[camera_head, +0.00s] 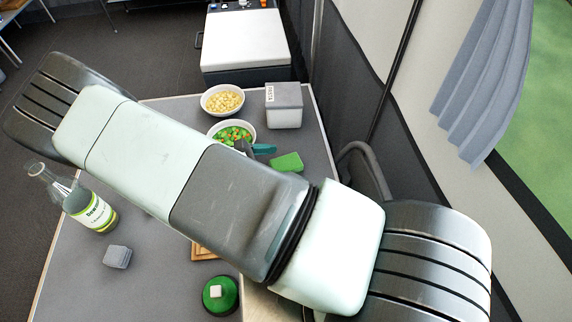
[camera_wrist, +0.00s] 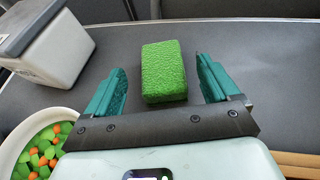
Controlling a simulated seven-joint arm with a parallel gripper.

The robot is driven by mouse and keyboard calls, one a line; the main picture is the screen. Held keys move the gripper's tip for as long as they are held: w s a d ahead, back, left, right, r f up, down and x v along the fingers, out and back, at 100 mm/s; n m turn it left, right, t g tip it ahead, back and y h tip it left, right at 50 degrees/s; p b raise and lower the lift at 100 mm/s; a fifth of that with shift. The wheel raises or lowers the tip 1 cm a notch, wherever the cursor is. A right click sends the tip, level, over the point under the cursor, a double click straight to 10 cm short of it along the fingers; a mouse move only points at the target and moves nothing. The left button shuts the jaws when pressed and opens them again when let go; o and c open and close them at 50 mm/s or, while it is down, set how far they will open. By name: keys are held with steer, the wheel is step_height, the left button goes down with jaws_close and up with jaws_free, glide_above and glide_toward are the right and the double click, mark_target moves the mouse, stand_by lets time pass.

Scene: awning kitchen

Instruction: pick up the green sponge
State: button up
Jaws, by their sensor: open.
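The green sponge (camera_wrist: 163,72) is a bright green textured block lying on the grey tabletop. In the wrist view it lies between and slightly beyond the two teal fingers of my gripper (camera_wrist: 160,92), with a gap on each side. My gripper is open and empty. In the head view the sponge (camera_head: 287,162) shows on the table just above my arm, and my gripper (camera_head: 262,149) shows only in part beside it, to its left. The rest of the gripper is hidden behind my arm.
A bowl of green and orange pieces (camera_head: 232,127), a bowl of yellow pieces (camera_head: 222,91) and a grey-white canister (camera_head: 284,113) stand near the sponge. A bottle (camera_head: 92,212), a grey block (camera_head: 117,257) and a green round object (camera_head: 227,296) stand nearer.

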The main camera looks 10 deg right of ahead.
mark_target(284, 163)
steer(key=x, duration=0.5)
steer(key=shift+f, duration=0.15)
steer(key=c, duration=1)
